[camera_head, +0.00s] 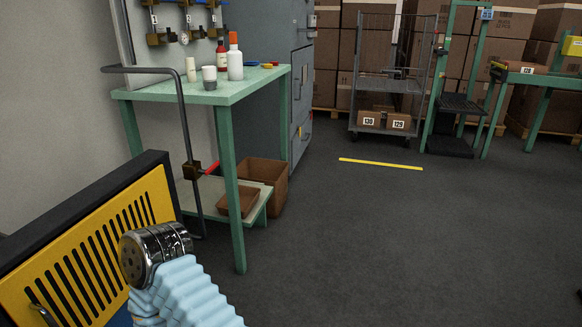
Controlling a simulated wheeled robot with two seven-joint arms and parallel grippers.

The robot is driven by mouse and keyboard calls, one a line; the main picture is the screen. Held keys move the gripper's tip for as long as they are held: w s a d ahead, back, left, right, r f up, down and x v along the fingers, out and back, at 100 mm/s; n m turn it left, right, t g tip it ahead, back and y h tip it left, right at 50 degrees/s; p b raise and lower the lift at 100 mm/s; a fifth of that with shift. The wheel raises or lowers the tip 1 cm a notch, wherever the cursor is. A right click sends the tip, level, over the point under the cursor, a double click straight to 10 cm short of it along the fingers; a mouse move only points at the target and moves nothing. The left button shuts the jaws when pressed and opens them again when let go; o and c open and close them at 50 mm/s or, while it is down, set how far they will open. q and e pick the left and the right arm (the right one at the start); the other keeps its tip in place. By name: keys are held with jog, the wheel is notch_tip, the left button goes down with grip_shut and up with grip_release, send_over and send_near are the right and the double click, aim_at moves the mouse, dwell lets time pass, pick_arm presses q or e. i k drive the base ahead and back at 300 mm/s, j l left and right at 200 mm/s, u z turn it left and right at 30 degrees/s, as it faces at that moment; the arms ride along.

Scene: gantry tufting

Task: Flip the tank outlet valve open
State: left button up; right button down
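A brass-coloured valve body (191,171) sits low on a dark vertical pipe (184,125) beside the green table. Its red lever (211,168) sticks out to the right and slightly up, crosswise to the pipe. I cannot tell for sure that this is the tank outlet valve; no labelled tank shows. Neither of my grippers is recognisable in view. A chrome cylinder with a perforated end (147,256) and a pale blue ribbed sleeve (184,296) reaches in from the bottom; I cannot tell whether it is mine. It is apart from the valve.
The green table (240,86) holds bottles and cups; its leg (230,190) stands right of the lever. Cardboard boxes (265,177) sit beneath. A yellow slotted panel (83,250) fills the lower left. A wheeled cage cart (383,80) stands behind.

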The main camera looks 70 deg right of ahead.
aim_at(201, 172)
jog(key=l+z, duration=0.1)
jog(key=z, duration=1.6)
jog(key=i+l+z, duration=0.15)
jog(key=i+l, duration=0.15)
